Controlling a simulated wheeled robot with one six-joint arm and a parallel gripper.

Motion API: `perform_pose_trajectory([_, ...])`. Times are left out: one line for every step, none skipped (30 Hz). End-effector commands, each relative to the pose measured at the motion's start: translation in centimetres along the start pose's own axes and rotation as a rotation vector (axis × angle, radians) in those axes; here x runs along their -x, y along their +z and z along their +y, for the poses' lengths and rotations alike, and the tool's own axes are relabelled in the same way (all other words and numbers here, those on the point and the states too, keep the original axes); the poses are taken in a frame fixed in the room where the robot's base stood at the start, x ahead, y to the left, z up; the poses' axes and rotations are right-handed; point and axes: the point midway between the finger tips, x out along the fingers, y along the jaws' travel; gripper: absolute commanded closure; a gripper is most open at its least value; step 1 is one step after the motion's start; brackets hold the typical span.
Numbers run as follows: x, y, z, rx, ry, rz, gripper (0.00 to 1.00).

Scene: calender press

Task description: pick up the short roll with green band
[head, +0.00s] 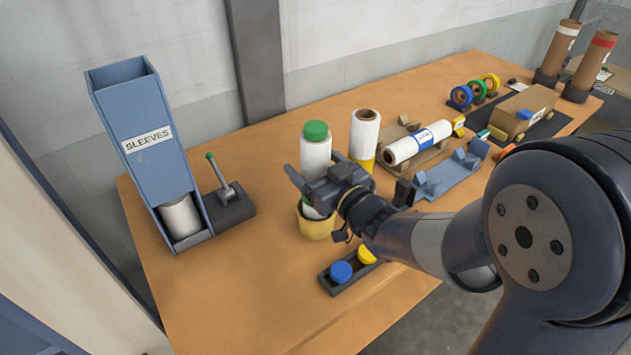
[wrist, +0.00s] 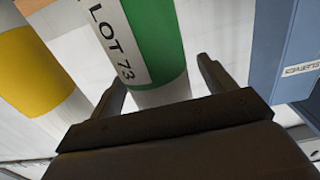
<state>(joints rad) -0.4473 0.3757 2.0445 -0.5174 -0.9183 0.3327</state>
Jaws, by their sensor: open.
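The roll with a green band (wrist: 158,42) fills the middle of the wrist view. It is white at its near end and carries a "LOT 73" label. In the head view a white roll with a green top (head: 316,152) stands upright behind my gripper (head: 313,176), which hides its middle. A bit of green shows below the gripper, at a yellow cup (head: 317,229). My gripper is open. In the wrist view its fingers (wrist: 160,78) lie to either side of the roll's near end; whether they touch it cannot be told.
A white roll with a yellow band (head: 364,133) stands close on the right. The blue sleeves dispenser (head: 140,150) and a lever (head: 222,180) are at left. A tray with blue and yellow caps (head: 342,272) is in front. A lying roll (head: 418,142) is farther right.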

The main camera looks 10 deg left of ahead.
Motion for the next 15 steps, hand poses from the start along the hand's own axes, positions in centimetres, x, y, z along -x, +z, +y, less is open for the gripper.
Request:
perform_pose_trajectory([-0.66, -0.10, -0.06, -0.001, -0.002, -0.001, 0.22])
perform_pose_trajectory([-0.94, -0.10, -0.06, 0.000, -0.002, 0.000, 0.22])
perform_pose_trajectory([-1.23, -0.07, -0.04, 0.000, -0.001, 0.000, 0.22])
perform_pose_trajectory([-1.39, -0.04, -0.02, 0.000, -0.001, -0.001, 0.22])
perform_pose_trajectory([-1.49, -0.01, -0.01, 0.000, 0.000, -0.001, 0.22])
perform_pose_trajectory([-1.58, 0.01, -0.01, -0.001, 0.000, -0.001, 0.22])
perform_pose_trajectory([-1.60, 0.01, 0.00, -0.001, 0.000, -0.001, 0.22])
perform_pose_trajectory([-1.61, 0.02, 0.00, 0.000, 0.000, -0.001, 0.22])
perform_pose_trajectory([-1.60, 0.02, 0.00, 0.000, 0.001, 0.000, 0.22])
perform_pose_trajectory([-1.59, 0.02, 0.01, 0.000, 0.001, 0.000, 0.22])
perform_pose_trajectory([-1.59, 0.02, 0.01, 0.000, 0.001, 0.000, 0.22])
perform_pose_trajectory([-1.58, 0.02, 0.00, 0.000, 0.001, 0.000, 0.22])
perform_pose_trajectory([-1.58, 0.02, 0.00, 0.000, 0.000, 0.000, 0.24])
perform_pose_trajectory([-1.58, 0.02, 0.01, 0.000, 0.000, 0.000, 0.27])
perform_pose_trajectory([-1.58, 0.02, 0.00, 0.000, 0.000, 0.000, 0.30])
